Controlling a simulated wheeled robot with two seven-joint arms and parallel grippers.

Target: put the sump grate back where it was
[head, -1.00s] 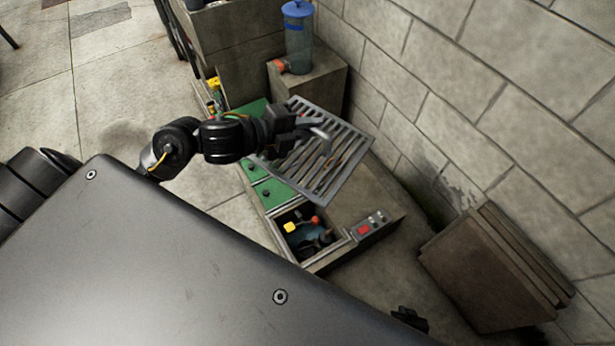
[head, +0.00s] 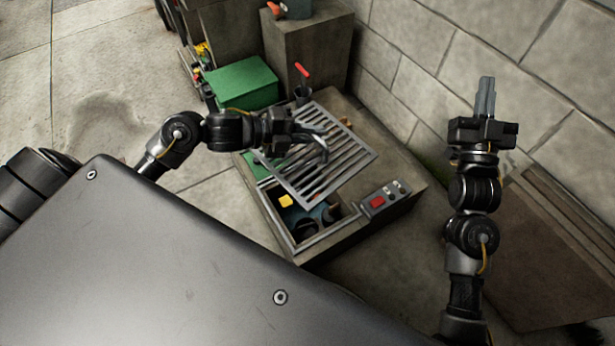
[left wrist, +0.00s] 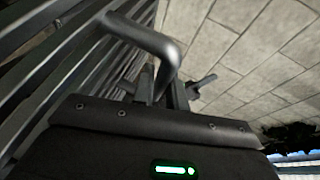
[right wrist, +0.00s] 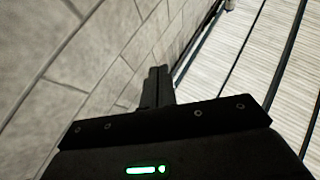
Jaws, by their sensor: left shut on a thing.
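The sump grate (head: 338,172) is a grey slatted metal panel with a bent bar handle. My left gripper (head: 306,134) is shut on its handle, which shows close up in the left wrist view (left wrist: 150,40). The grate hangs tilted above the sump opening (head: 322,239), a metal-rimmed rectangular hole in a concrete block. It hides the back of the opening. A yellow piece (head: 286,201) and dark round parts show inside. My right gripper (head: 487,98) is raised near the wall, empty, its fingers together; the right wrist view shows them closed too (right wrist: 157,88).
A panel with a red button (head: 377,201) sits at the block's right. A green box (head: 241,84), a dark cup with a red-handled tool (head: 302,92) and a concrete pedestal (head: 312,50) stand behind. Brown boards (head: 550,255) lean at the right. The block wall closes the right side.

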